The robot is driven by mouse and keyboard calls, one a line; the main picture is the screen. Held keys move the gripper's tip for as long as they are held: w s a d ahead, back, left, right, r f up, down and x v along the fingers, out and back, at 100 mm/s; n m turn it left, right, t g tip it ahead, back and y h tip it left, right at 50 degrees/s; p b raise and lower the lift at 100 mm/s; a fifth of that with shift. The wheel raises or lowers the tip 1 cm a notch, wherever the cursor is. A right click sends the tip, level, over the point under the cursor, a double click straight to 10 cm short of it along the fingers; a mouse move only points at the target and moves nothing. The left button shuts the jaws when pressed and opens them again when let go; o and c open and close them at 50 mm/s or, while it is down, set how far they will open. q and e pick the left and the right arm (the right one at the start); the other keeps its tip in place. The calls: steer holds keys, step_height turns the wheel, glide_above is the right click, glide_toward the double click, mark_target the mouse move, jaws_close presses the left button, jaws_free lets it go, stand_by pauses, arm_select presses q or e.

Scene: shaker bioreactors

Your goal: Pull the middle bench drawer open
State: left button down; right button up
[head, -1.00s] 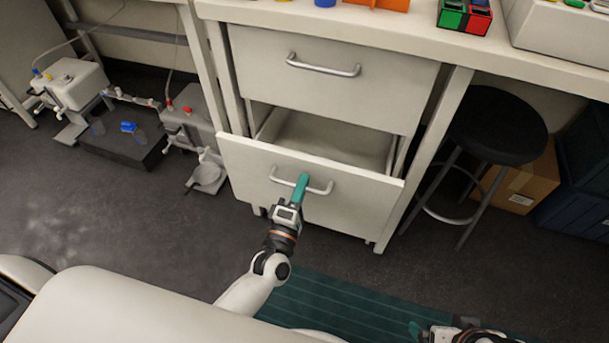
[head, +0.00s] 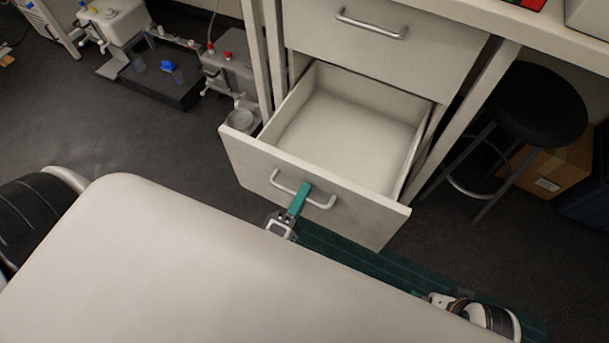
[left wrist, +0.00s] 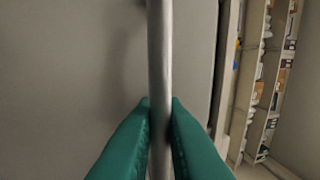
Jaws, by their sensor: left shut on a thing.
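The bench drawer (head: 262,164) stands pulled well out below a shut upper drawer (head: 378,42), and its inside is bare. My left gripper (head: 301,196) is shut on the metal bar handle (head: 325,204) of the open drawer. In the left wrist view the green fingers (left wrist: 160,110) clasp the handle bar (left wrist: 159,60) from both sides. My right gripper is mostly hidden at the lower right of the head view, and its fingers are too unclear to read.
A black stool (head: 538,103) stands right of the drawers, with a cardboard box (head: 555,165) behind it. Lab equipment (head: 175,75) sits on the floor at the left. A green mat (head: 385,268) lies below the drawer front. Dark floor at left is free.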

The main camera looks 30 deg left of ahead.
arm_select(q)
steer(key=c, duration=1.6)
jaws_free()
steer(key=s, duration=0.4)
steer(key=s+f, duration=0.1)
steer(key=s, duration=0.3)
steer(key=s+f, duration=0.1)
steer(key=s, duration=0.2)
steer(key=shift+s+a+f, duration=0.15)
steer(key=shift+s, duration=0.25)
